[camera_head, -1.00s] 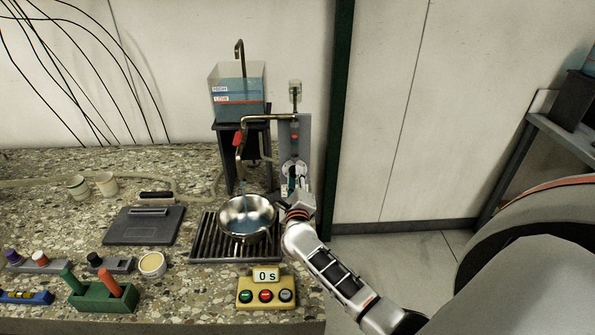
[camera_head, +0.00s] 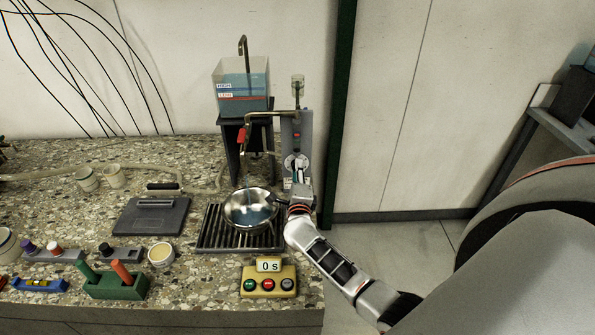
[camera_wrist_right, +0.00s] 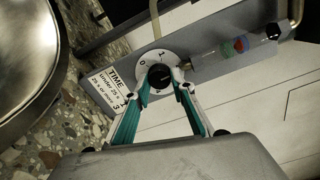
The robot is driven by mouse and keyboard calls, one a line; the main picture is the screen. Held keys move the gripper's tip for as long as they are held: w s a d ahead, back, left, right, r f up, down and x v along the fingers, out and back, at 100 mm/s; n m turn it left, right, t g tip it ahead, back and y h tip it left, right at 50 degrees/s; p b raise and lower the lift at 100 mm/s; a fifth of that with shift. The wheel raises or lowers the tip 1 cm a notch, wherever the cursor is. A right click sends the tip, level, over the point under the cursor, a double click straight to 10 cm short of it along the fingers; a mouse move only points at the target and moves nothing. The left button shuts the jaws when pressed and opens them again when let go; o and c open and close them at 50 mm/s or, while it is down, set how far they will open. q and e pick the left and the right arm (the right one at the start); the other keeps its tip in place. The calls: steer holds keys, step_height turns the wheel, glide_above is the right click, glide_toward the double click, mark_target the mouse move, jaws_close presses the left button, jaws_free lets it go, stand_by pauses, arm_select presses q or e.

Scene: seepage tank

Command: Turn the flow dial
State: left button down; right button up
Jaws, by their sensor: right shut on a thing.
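The flow dial is a white disc with marks and a black knob at its centre. It is mounted on a grey upright panel, with the dial (camera_head: 295,161) just above my right gripper (camera_head: 299,183) in the head view. In the right wrist view the dial (camera_wrist_right: 157,68) is at the upper middle. My right gripper (camera_wrist_right: 161,86) has its two teal-lined fingers closed on either side of the black knob (camera_wrist_right: 159,77). The fingertips hide part of the disc's lower edge. My left gripper is not in view.
A metal bowl (camera_head: 250,208) with bluish liquid sits on a black grate (camera_head: 212,238), close left of my gripper. A clear water tank (camera_head: 241,92) stands behind. A yellow timer box (camera_head: 268,281) reading 0 s is in front. A "TIME" label (camera_wrist_right: 116,86) sits beside the dial.

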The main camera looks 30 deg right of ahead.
steer(key=shift+f, duration=0.1)
steer(key=o, duration=1.1)
steer(key=shift+s, duration=0.1)
steer(key=v, duration=1.2)
